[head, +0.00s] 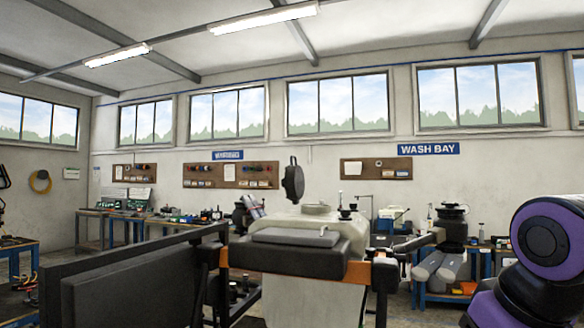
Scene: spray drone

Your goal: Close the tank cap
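The spray drone stands in the middle of the head view, with its pale tank (350,230) on top. The round black tank cap (292,181) stands upright and open on the left side of the tank. A light grey round filler neck (316,209) shows just right of the cap, on the tank's top. The hinge between cap and tank is too small to make out. My purple and black arm shows at the lower right, apart from the drone. My gripper is outside the view.
A dark flat drone part (140,280) reaches out at lower left. A dark grey block (296,237) and orange-jointed frame (355,271) lie in front of the tank. The air above the tank is clear.

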